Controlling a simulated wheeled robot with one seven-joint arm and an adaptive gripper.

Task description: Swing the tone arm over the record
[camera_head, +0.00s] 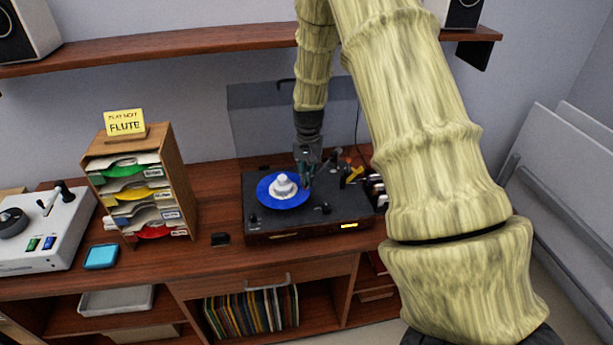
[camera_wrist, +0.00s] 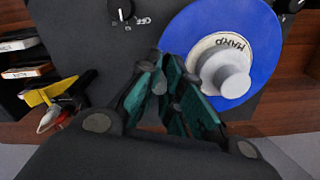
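The black turntable (camera_head: 290,228) stands on the wooden desk. A blue record (camera_head: 268,199) lies on it, with a pale stepped piece (camera_head: 283,185) at its centre. In the wrist view the blue record (camera_wrist: 251,35) has a cream label reading HARP. My gripper (camera_head: 306,180) points down at the record's right edge. In the wrist view my gripper (camera_wrist: 165,68) has its teal-padded fingertips close together beside the record. A small grey piece shows between the fingers, too unclear to name. I cannot make out the tone arm; my gripper may hide it.
A knob marked OFF (camera_wrist: 121,10) is on the turntable. A yellow-handled item (camera_head: 355,174) lies right of my gripper. A wooden rack (camera_head: 181,180) of coloured records with a FLUTE card (camera_head: 125,123) stands left. A white console (camera_head: 45,240) is further left. A shelf (camera_head: 200,42) runs above.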

